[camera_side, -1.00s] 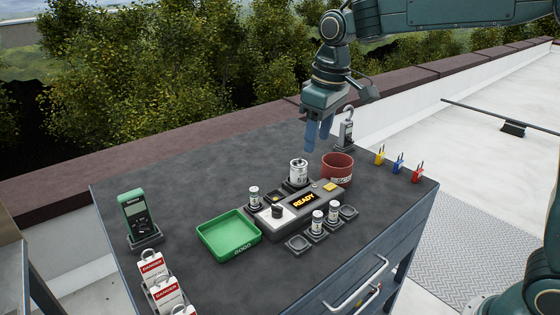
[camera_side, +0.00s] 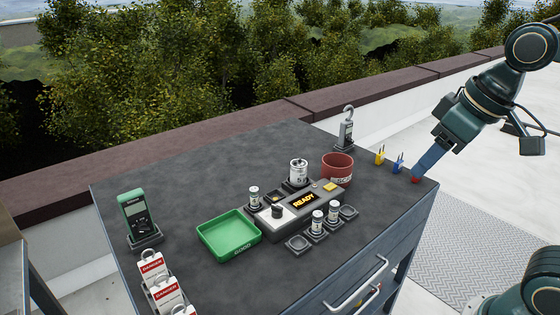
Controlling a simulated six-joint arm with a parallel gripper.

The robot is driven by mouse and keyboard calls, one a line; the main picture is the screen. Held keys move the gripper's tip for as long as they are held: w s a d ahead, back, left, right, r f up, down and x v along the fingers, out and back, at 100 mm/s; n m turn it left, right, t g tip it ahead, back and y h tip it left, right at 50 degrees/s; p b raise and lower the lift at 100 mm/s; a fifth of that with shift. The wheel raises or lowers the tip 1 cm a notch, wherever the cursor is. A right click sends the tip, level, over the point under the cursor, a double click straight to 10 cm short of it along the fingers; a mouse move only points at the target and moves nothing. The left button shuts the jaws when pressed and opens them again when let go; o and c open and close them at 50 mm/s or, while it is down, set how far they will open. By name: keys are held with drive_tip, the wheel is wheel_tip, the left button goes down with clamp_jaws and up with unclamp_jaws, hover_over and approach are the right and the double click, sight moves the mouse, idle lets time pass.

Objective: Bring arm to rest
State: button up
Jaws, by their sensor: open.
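My gripper (camera_side: 422,170) is at the right edge of the dark bench top (camera_side: 160,185), tilted down and to the left. Its blue fingertips are over the red padlock (camera_side: 415,180), which is mostly hidden behind them. I cannot tell whether the fingers touch it. The gripper is open, though the gap between its fingers does not show from this side. The blue padlock (camera_side: 397,163) and the yellow padlock (camera_side: 380,155) stand just left of the fingertips.
A tester with a READY display (camera_side: 303,200) stands mid-bench, with small cells around it. A red bin (camera_side: 338,172), a green tray (camera_side: 229,236), a hook-topped device (camera_side: 346,130), a green meter (camera_side: 136,215) and danger tags (camera_side: 155,266) also stand there. The back left of the bench is clear.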

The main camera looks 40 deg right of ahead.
drive_tip(key=shift+m+t, duration=0.4)
drive_tip(key=s+f, duration=0.1)
drive_tip(key=s, duration=0.2)
drive_tip(key=s+f, duration=0.1)
drive_tip(key=s, duration=0.1)
drive_tip(key=shift+s+d+f, duration=0.1)
drive_tip(key=shift+d+f, duration=0.2)
drive_tip(key=shift+f, duration=0.05)
idle(0.3)
